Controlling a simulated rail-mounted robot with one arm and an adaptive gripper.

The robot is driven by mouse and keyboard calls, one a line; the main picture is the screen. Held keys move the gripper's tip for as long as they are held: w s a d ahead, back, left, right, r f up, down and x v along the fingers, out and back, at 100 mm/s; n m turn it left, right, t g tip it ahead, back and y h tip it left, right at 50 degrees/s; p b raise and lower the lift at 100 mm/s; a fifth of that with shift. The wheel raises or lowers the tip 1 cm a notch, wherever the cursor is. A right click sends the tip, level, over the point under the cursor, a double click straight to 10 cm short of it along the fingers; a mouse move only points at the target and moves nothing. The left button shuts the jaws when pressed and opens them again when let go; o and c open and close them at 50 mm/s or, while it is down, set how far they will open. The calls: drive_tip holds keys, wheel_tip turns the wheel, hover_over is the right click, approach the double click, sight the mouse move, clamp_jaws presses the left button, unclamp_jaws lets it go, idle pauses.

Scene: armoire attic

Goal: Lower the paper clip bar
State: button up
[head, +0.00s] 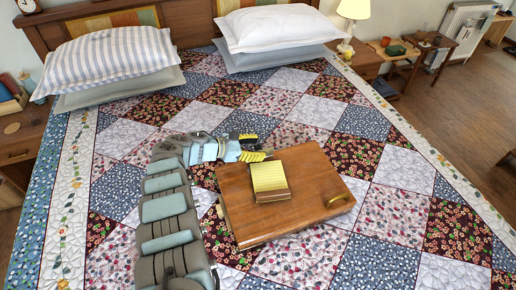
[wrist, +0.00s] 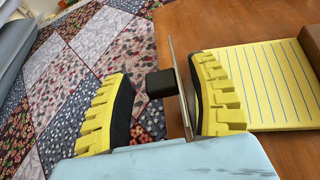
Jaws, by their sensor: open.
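A wooden board (head: 235,212) lies on the bed with a yellow lined notepad (head: 269,176) on top; the pad also shows in the wrist view (wrist: 275,80). In the wrist view a thin metal bar (wrist: 181,75), seen nearly edge-on, rises at the board's edge, with a black knob (wrist: 160,83) on its left side. I take it for the paper clip bar; I cannot make it out in the head view.
A brass ring handle (head: 336,200) is at the board's right side. The board rests on a patchwork quilt (head: 375,215). Pillows (head: 112,60) lie at the headboard. The quilt right of the board is clear.

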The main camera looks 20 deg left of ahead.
drive_tip(key=shift+w+d, duration=0.15)
drive_tip(key=shift+f, duration=0.1)
clamp_jaws()
drive_tip(key=shift+s+d+r+m+p, duration=0.25)
drive_tip(key=shift+m+p, duration=0.15)
drive_tip(key=shift+p, duration=1.35)
idle(1.1)
drive_tip(key=shift+f+t+y+p, duration=0.1)
drive_tip(key=shift+t+y+p, duration=0.2)
drive_tip(key=shift+p, duration=0.2)
